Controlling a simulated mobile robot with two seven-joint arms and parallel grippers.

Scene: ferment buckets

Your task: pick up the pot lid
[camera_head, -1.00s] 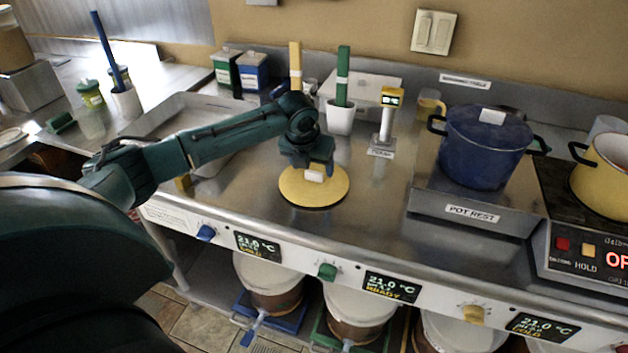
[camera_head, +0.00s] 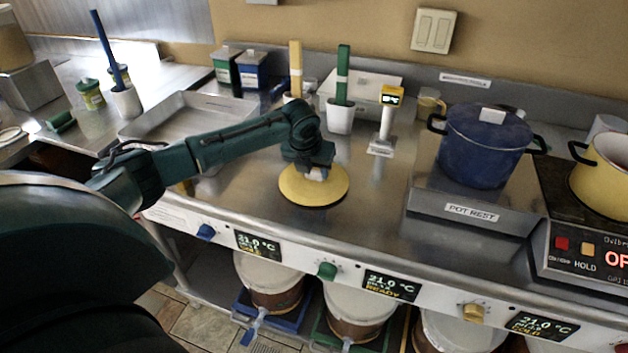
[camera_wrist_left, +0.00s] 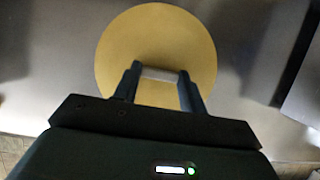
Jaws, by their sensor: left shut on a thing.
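The pot lid (camera_head: 325,190) is a flat yellow disc with a pale block handle, at the front middle of the steel counter. My left gripper (camera_head: 316,172) points down over its centre and is shut on the handle. In the left wrist view the lid (camera_wrist_left: 158,40) lies beyond the fingers, and the white handle (camera_wrist_left: 160,74) sits between the two fingertips (camera_wrist_left: 158,78). The lid looks flat on or very close to the counter; I cannot tell whether there is a gap. My right gripper is not in view.
A blue lidded pot (camera_head: 482,150) stands on the pot rest at the right. Behind the lid are a white cup (camera_head: 340,118) and a white probe stand (camera_head: 385,125). A steel tray (camera_head: 160,122) lies left.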

